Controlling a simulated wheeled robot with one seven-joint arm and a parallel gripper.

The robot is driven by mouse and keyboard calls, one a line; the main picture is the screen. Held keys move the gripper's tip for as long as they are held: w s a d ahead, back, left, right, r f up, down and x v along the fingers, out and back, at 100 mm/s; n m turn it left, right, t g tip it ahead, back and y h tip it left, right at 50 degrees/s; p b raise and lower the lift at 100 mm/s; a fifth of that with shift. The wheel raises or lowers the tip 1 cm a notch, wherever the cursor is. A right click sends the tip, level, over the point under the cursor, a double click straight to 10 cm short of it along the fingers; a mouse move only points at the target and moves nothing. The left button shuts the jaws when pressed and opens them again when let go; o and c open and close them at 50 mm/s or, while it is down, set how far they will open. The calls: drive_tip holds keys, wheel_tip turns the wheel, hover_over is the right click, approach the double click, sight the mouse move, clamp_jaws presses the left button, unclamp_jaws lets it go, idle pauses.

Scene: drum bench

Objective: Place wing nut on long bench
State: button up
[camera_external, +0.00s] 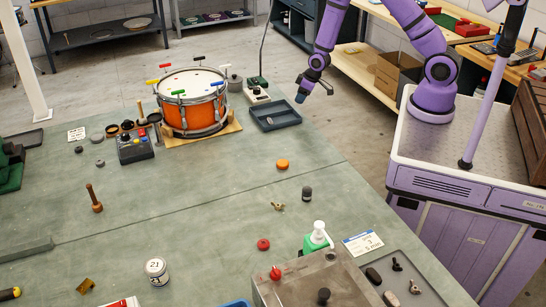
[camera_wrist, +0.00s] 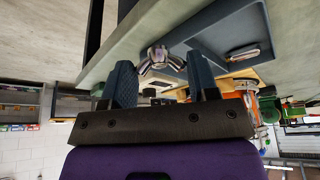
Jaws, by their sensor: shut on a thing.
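My gripper (camera_external: 301,96) is at the right edge of the blue-grey tray in the outside view, low over the bench edge. In the wrist view my gripper (camera_wrist: 160,75) has its two fingers closed on a small silvery wing nut (camera_wrist: 158,56), whose wings spread between the fingertips. The held wing nut cannot be made out in the outside view. A grey-green bench (camera_external: 200,215) fills the foreground; I cannot tell if it is the long bench. A separate brass wing nut (camera_external: 278,206) lies on it.
The shallow blue-grey tray (camera_external: 290,119) sits at the bench's far right, near an orange drum (camera_external: 190,115). An orange puck (camera_external: 282,164), a dark cylinder (camera_external: 307,193) and a green pump bottle (camera_external: 311,243) stand nearer. Bare bench lies between them. A wooden bench (camera_external: 360,70) stands behind.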

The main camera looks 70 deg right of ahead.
sight(291, 119)
drive_tip(key=a+n+y, duration=0.1)
drive_tip(key=a+n, duration=0.1)
drive_tip(key=w+a+r+n, duration=0.1)
drive_tip(key=a+n, duration=0.1)
drive_tip(key=a, duration=0.1)
drive_tip(key=a+r+n+g+y, duration=0.1)
drive_tip(key=a+n, duration=0.2)
drive_tip(key=shift+w+a+y, duration=0.1)
drive_tip(key=shift+w+y, duration=0.2)
drive_tip(key=shift+f, duration=2.75)
drive_tip(key=shift+f, duration=0.35)
drive_tip(key=o, duration=1)
drive_tip(key=shift+r, duration=0.1)
drive_tip(key=shift+o, duration=0.3)
drive_tip(key=v, duration=1)
drive_tip(key=shift+r, duration=0.3)
